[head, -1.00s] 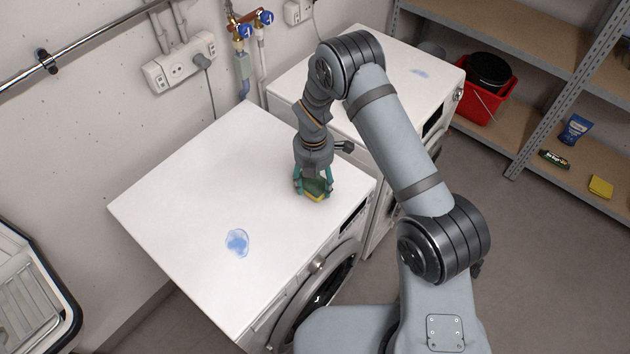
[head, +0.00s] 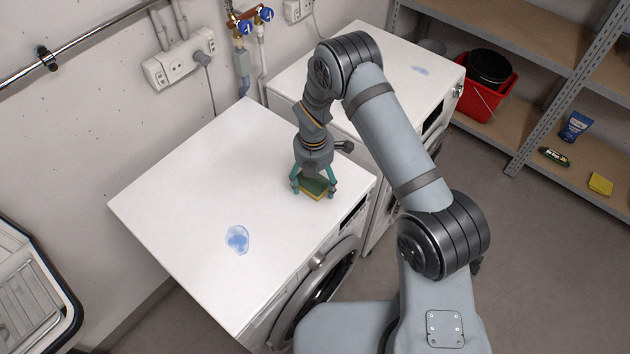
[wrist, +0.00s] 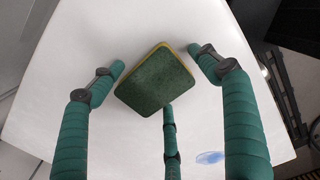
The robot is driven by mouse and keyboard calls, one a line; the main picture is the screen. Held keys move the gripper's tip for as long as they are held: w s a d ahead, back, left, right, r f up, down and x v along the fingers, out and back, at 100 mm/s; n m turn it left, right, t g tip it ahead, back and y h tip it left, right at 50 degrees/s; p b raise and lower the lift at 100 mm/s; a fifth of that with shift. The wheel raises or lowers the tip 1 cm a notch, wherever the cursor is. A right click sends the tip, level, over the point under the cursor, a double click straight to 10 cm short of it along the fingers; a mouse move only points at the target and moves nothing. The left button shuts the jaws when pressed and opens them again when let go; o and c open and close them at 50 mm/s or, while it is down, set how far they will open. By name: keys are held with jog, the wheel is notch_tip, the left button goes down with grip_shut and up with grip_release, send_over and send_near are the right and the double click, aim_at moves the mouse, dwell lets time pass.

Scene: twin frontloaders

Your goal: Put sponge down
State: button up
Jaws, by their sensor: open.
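The sponge (head: 313,189), green on top with a yellow underside, lies on the white top of the near frontloader (head: 190,190), close to its right edge. In the wrist view the sponge (wrist: 157,82) sits between my fingers, green face towards the camera. My gripper (head: 314,186) is open around the sponge, with teal fingers spread. In the wrist view the left and right fingers stand clear of it, and the lower finger ends close to its lower edge; I cannot tell whether that one touches.
A blue wet spot (head: 237,240) is on the near machine's top. A shelf at the right holds a red bucket (head: 487,105) and another yellow sponge (head: 600,184).

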aim_at(315, 183)
notch_tip(315, 183, up, 12)
jog(key=b, duration=0.3)
jog(key=shift+s+r, duration=0.15)
jog(key=shift+a, duration=0.1)
notch_tip(315, 183, down, 13)
jog(key=p, duration=0.3)
jog(key=r, duration=0.2)
jog(key=r+b, duration=0.1)
jog(key=shift+w+r, duration=0.2)
jog(key=shift+r, duration=0.6)
